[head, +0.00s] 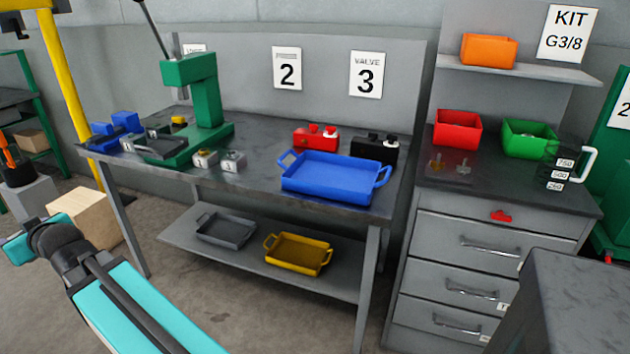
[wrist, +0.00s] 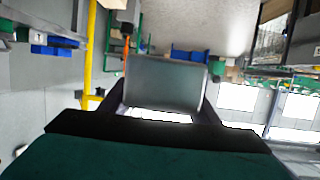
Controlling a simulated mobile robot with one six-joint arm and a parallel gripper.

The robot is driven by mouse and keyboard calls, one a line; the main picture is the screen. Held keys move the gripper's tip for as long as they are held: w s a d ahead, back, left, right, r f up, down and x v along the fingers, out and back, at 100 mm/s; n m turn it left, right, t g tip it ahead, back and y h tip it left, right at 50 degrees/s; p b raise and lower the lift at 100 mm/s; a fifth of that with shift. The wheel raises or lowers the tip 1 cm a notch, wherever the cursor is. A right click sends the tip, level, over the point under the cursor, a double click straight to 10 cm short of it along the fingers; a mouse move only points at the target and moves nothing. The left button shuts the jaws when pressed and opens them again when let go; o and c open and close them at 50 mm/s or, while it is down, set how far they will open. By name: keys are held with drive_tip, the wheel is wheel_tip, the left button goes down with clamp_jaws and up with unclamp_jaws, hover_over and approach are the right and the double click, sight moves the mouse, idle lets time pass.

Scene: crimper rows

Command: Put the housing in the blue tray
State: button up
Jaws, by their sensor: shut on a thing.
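The blue tray (head: 325,189) sits on the right part of the workbench top, with a handle at each end, and looks empty. In the wrist view my gripper (wrist: 160,98) is shut on a grey, box-shaped piece, which I take for the housing (wrist: 166,80). The piece sits between the two dark fingers, and its far side is hidden. In the head view my arm runs up from the lower left, away from the blue tray, and neither my fingers nor the held piece can be made out there.
A green press (head: 192,95) stands on the bench's left part. Red (head: 315,137) and black (head: 375,149) boxes stand behind the blue tray. Grey (head: 226,230) and yellow (head: 298,254) trays lie on the lower shelf. A drawer cabinet (head: 465,240) stands right.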

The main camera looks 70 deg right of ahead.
drive_tip(key=s+d+m+g+h+p, duration=0.1)
drive_tip(key=s+d+m+h, duration=0.3)
drive_tip(key=d, duration=1.1)
drive_tip(key=s+d+m+g+h+p, duration=0.1)
drive_tip(key=s+d+m+g+h, duration=0.3)
drive_tip(key=d, duration=1.1)
drive_tip(key=s+d+m+t+h+p, duration=0.15)
drive_tip(key=s+d, duration=0.45)
drive_tip(key=d, duration=0.8)
drive_tip(key=s+d+r+m+g+h+p, duration=0.1)
drive_tip(key=s+d+m+g, duration=0.3)
drive_tip(key=s+d, duration=1.1)
drive_tip(key=s+d+r+m+g+h+p, duration=0.1)
drive_tip(key=s+d+g, duration=0.5)
drive_tip(key=s+d, duration=0.8)
drive_tip(key=s+m+h+p, duration=0.1)
drive_tip(key=s+m+h, duration=0.1)
drive_tip(key=s, duration=0.4)
drive_tip(key=shift+s+d+m+h, duration=0.35)
drive_tip(key=shift+d+h, duration=0.05)
drive_tip(key=shift+h, duration=0.05)
drive_tip(key=shift+f+p, duration=0.1)
drive_tip(key=shift+p, duration=0.2)
hover_over(336, 175)
drive_tip(key=shift+f+p, duration=0.4)
drive_tip(key=shift+f, duration=2.65)
drive_tip(key=shift+f, duration=1.85)
